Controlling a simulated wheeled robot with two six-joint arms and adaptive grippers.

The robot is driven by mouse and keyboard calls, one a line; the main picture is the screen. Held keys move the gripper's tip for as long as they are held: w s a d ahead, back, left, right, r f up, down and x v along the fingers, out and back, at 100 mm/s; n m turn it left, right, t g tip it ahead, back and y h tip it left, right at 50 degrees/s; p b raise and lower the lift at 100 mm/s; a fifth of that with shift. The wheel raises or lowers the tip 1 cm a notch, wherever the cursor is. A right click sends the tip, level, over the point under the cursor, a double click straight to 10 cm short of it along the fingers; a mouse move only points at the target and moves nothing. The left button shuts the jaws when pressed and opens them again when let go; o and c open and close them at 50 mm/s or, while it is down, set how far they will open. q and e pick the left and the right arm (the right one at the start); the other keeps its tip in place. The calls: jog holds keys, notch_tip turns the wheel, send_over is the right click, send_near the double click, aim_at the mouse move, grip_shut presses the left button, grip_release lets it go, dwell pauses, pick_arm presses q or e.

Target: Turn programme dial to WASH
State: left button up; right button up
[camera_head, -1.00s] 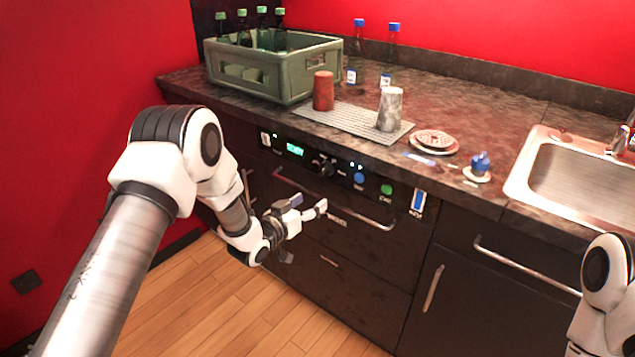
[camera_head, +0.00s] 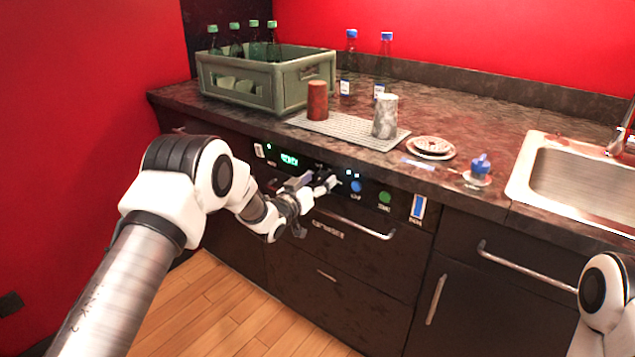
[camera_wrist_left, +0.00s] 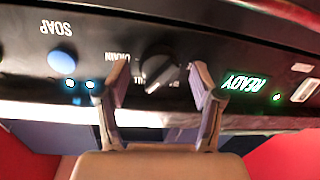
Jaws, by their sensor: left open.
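The programme dial is a dark round knob with a pale pointer mark (camera_wrist_left: 160,72) on the black control panel, in the left wrist view, which shows the panel upside down. In the head view my gripper largely covers it. My left gripper (camera_head: 315,182) is open and empty at the panel front. In the left wrist view its two fingertips (camera_wrist_left: 160,82) stand on either side of the dial, with a gap to each side. I cannot tell whether they reach around it. A "DRAIN" label shows beside the dial; no WASH label is readable. My right gripper is out of view.
The panel has a green-lit display (camera_head: 289,160), a blue button (camera_head: 356,187) and a green button (camera_head: 385,197). A drawer handle (camera_head: 355,224) runs below. The counter above holds a green crate (camera_head: 240,85), a red cup (camera_head: 317,100) and a grey cup (camera_head: 385,117).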

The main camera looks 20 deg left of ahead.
pick_arm(q)
jog(key=shift+c, duration=0.4)
jog(key=c, duration=1.1)
jog(key=shift+o, duration=0.2)
jog(key=shift+n, duration=0.4)
jog(key=n+p, duration=0.2)
jog(key=n, duration=0.3)
jog(key=shift+a+r, duration=0.1)
jog(key=shift+r, duration=0.05)
jog(key=n+g+p, duration=0.1)
jog(key=n, duration=0.4)
jog(key=shift+n+h, duration=0.3)
jog(key=shift+h, duration=0.1)
jog(key=o, duration=1.1)
